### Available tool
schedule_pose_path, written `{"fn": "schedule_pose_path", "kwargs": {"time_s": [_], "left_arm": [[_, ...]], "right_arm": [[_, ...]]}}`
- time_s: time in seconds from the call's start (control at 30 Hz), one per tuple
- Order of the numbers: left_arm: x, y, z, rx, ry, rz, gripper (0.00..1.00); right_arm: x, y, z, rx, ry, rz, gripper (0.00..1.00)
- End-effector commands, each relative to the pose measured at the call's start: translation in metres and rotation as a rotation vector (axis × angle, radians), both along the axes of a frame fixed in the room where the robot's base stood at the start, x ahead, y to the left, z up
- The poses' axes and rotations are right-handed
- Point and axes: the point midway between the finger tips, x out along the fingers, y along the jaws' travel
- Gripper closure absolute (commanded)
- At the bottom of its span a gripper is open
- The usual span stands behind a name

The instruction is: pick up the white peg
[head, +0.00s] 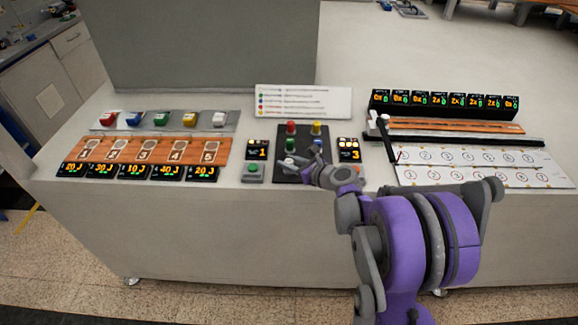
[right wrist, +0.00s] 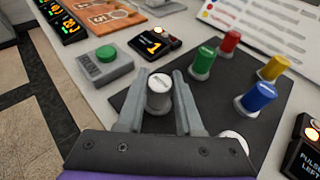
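The white peg (right wrist: 159,92) stands upright on the dark board (right wrist: 130,102) in the right wrist view. My right gripper (right wrist: 158,82) is open, with one finger on each side of the peg. A gap shows beside the peg, so it is not clamped. In the head view my right gripper (head: 296,164) reaches over the front of the dark board (head: 303,136) and largely covers the peg. My left gripper is not in view.
Red (right wrist: 230,42), green (right wrist: 203,63), yellow (right wrist: 274,67) and blue (right wrist: 258,96) pegs stand behind the white one. A pale round top (right wrist: 233,139) shows partly behind my gripper. A green-button box (right wrist: 106,62) sits left of the board.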

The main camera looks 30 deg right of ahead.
Motion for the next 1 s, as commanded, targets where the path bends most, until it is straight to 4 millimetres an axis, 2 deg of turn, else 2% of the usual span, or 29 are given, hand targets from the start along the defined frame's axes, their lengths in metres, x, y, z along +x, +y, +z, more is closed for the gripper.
{"fn": "schedule_pose_path", "kwargs": {"time_s": [0.03,0.17,0.57,0.67,1.0], "left_arm": [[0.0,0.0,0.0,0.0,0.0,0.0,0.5],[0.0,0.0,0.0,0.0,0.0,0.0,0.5],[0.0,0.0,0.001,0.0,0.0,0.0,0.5],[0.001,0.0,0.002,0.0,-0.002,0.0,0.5],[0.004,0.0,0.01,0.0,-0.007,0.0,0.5]], "right_arm": [[0.0,0.0,0.0,0.0,0.0,0.0,0.76],[0.0,0.0,0.0,0.0,0.0,0.0,0.99],[0.0,0.0,0.004,0.0,0.0,0.0,1.0],[0.0,0.0,0.017,0.0,-0.001,0.0,1.0],[0.0,0.0,0.083,0.0,-0.001,-0.001,1.0]]}}
